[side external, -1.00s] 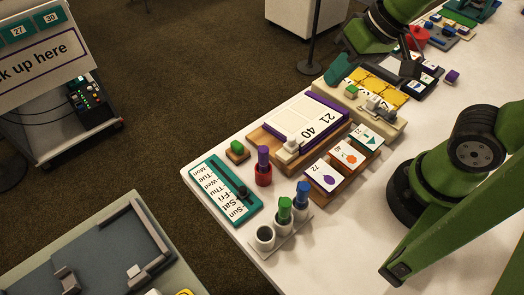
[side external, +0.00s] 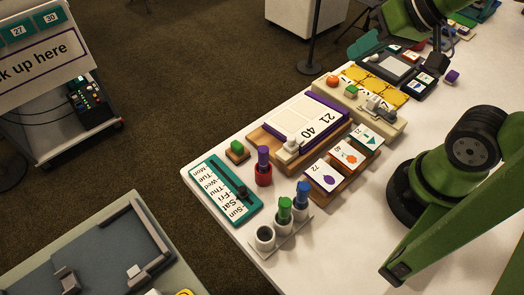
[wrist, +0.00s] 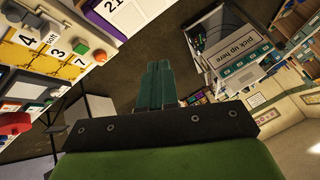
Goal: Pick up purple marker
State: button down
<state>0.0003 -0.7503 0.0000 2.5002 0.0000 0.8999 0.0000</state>
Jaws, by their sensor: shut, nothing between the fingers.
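The purple marker (side external: 263,156) stands upright in a small red cup (side external: 264,176) on the white table, in the side external view. I do not make it out in the wrist view. My gripper (side external: 361,46) is raised at the table's far edge, well away from the marker, farther back and to its right. Its teal fingers, also in the wrist view (wrist: 157,88), are closed together with nothing between them.
A holder with green (side external: 284,208) and blue (side external: 302,194) markers stands in front of the red cup. A teal weekday board (side external: 220,192) lies left, and picture cards (side external: 326,176) right. An orange ball (side external: 333,80) sits behind a calendar board (side external: 306,117).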

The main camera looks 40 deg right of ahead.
dwell(0.3)
jog(key=c, duration=0.9)
grip_release()
jog(key=n+g+h, duration=0.1)
jog(key=n+g, duration=0.2)
jog(key=g, duration=0.4)
send_over(264, 149)
notch_tip(264, 149, down, 4)
jog(key=r, duration=0.1)
jog(key=m+h, duration=0.1)
jog(key=m, duration=0.2)
notch_tip(264, 149, down, 16)
jog(key=shift+f, duration=0.1)
